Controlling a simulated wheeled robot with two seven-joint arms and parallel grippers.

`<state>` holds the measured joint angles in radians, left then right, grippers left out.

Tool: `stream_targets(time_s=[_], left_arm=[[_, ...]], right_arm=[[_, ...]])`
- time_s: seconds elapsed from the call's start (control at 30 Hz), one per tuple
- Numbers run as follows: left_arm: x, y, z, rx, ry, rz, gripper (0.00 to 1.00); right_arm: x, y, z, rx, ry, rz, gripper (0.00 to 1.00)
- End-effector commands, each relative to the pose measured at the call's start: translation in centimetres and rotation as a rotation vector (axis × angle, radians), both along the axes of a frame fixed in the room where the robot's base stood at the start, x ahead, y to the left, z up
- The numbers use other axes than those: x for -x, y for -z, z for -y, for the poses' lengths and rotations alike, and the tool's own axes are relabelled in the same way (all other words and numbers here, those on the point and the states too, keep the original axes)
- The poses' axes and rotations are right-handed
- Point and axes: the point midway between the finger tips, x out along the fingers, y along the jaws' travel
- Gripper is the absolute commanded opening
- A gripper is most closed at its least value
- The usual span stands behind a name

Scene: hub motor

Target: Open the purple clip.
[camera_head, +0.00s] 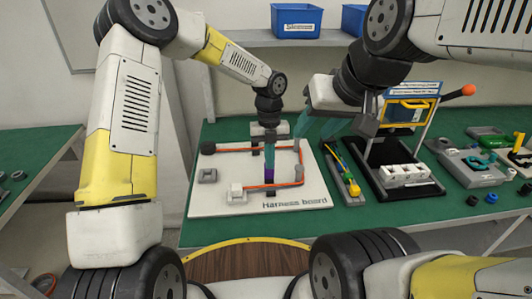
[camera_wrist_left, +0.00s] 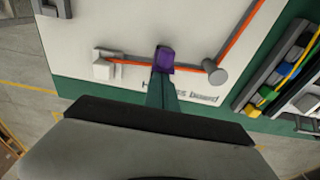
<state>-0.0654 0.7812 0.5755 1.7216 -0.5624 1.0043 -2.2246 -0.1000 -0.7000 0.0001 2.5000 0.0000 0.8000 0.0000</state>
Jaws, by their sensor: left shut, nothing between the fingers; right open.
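The purple clip (camera_head: 269,175) sits on the white harness board (camera_head: 225,204), near the front run of the orange cable (camera_head: 277,185). In the left wrist view the purple clip (camera_wrist_left: 165,58) is just beyond my left fingertips, which partly cover it. My left gripper (camera_head: 269,165) points down at the clip and is shut with nothing between its fingers. I cannot tell whether it touches the clip. My right gripper (camera_head: 314,127) is open and empty above the board's right back part. Whether the clip is open or shut is not clear.
A grey post (camera_head: 299,173) and a white connector block (camera_head: 236,192) stand on the board by the cable. A tray with coloured parts (camera_head: 343,172) lies to the right, beside a black stand with white blocks (camera_head: 405,175). Blue bins (camera_head: 296,20) sit on the shelf behind.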

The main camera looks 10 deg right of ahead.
Motion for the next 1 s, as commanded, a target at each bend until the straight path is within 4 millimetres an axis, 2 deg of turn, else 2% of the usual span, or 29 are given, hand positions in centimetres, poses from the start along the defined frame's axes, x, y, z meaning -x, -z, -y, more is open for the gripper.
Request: stream_targets(time_s=[0.1,1.0], left_arm=[[-0.7,-0.1,0.1,0.002,0.000,-0.070,0.00],[-2.3,-0.1,-0.1,0.000,-0.002,-0.051,0.00]], right_arm=[[0.0,0.0,0.0,0.000,0.000,0.000,0.42],[0.0,0.0,0.0,0.000,0.000,0.000,0.42]])
